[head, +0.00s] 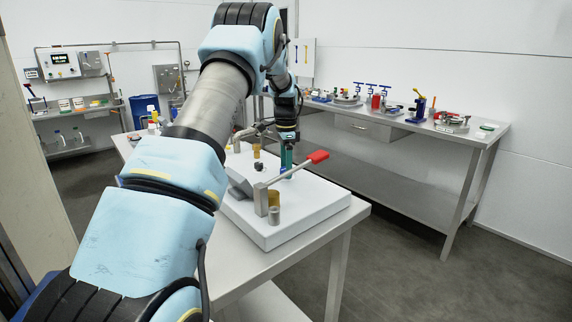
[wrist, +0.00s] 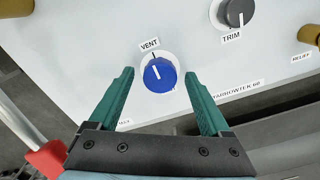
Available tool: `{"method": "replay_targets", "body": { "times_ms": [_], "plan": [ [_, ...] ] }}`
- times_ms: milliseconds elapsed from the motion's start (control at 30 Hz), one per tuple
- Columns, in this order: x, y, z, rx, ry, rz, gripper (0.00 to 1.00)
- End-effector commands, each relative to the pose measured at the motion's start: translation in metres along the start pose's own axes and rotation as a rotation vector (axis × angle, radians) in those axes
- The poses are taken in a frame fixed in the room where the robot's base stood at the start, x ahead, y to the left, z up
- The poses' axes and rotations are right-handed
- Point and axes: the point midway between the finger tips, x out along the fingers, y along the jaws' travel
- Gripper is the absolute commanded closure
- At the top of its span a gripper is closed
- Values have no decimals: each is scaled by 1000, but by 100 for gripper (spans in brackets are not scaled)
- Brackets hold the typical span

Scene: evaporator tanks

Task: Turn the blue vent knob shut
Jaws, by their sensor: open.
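The blue vent knob (wrist: 159,75) sits on a white panel (wrist: 90,50) under a "VENT" label in the wrist view. Its white pointer line aims up and slightly left, near a dark mark above it. My gripper (wrist: 158,88) is open, with one green finger on each side of the knob and clear gaps between; I cannot tell how far above the panel the fingertips are. In the head view my gripper (head: 287,160) points down over the white unit (head: 310,205), and only a little blue shows below it.
A grey trim knob (wrist: 236,13) is at the upper right in the wrist view. A lever with a red handle (head: 318,157) rises close to my gripper. Brass-coloured posts (head: 274,198) stand on the unit. A back bench (head: 400,125) holds several fixtures.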

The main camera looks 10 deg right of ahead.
Motion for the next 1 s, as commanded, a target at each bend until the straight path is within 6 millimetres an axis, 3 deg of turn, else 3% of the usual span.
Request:
{"method": "replay_targets", "body": {
  "times_ms": [200,900,1000],
  "plan": [
    [0,0,0,0,0,0,18],
    [0,0,0,0,-1,1,97],
    [0,0,0,0,-1,1,100]
  ]
}}
